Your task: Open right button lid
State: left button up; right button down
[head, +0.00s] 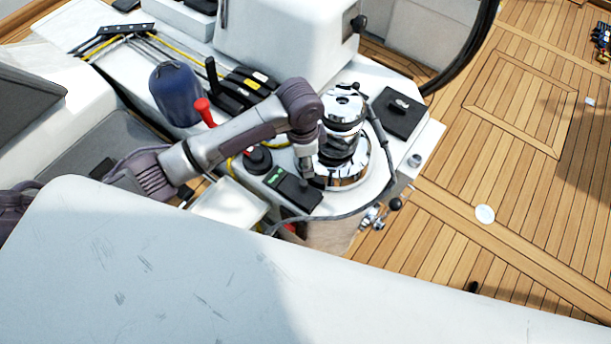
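A black rectangular panel (297,193) with a small green mark lies on the white cockpit top, left of the chrome winch. A round black knob-like part (258,160) sits just up and left of it. A black square plate (400,110) with a raised piece lies right of the winch. I cannot tell which of these is the right button lid. My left gripper (309,180) points down at the right end of the green-marked panel, close to the winch. Its fingers are small and partly lost against the dark panel; contact is unclear. My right gripper is not in view.
The chrome and black winch (343,140) stands close beside my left gripper. A grey cable runs around it. A blue covered winch (175,94), a red-topped lever (203,108) and black rope clutches (245,88) are behind my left arm. Teak deck (530,120) is at right.

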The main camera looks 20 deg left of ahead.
aim_at(303, 182)
pick_arm(q)
jog(key=shift+m+y, duration=0.3)
jog(key=f, duration=0.8)
jog(key=a+f+p, duration=0.1)
jog(key=f, duration=0.3)
jog(key=shift+w+f, duration=0.15)
jog(key=shift+w, duration=0.2)
grip_shut()
